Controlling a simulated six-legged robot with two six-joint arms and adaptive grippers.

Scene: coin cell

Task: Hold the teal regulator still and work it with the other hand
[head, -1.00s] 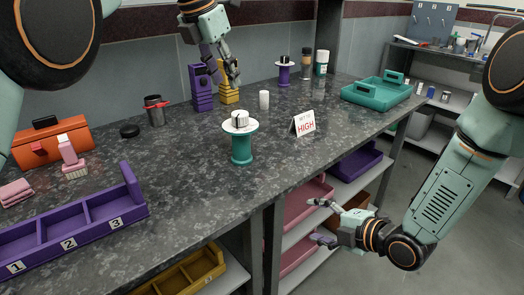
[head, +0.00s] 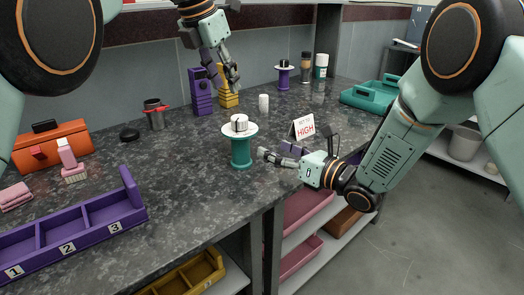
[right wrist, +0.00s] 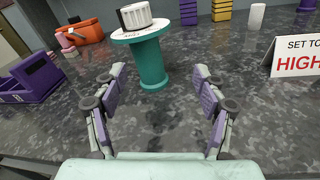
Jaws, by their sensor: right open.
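The teal regulator (head: 241,152) stands upright on the counter, with a pale disc on top and a silver-white knob (head: 239,123) on the disc. In the right wrist view the regulator (right wrist: 151,65) stands straight ahead, beyond my fingertips. My right gripper (head: 275,153) is open and empty, low over the counter's front edge, just right of the regulator and apart from it. Its two spread fingers (right wrist: 160,82) show in the right wrist view. My left gripper (head: 225,82) hangs at the back by the purple and yellow blocks, its fingers apart, away from the regulator.
A "SET TO HIGH" sign (head: 302,128) stands right of the regulator, behind my right gripper. A white cylinder (head: 263,103) and a purple spool-shaped device (head: 283,75) stand behind. A purple numbered tray (head: 130,200) lies front left.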

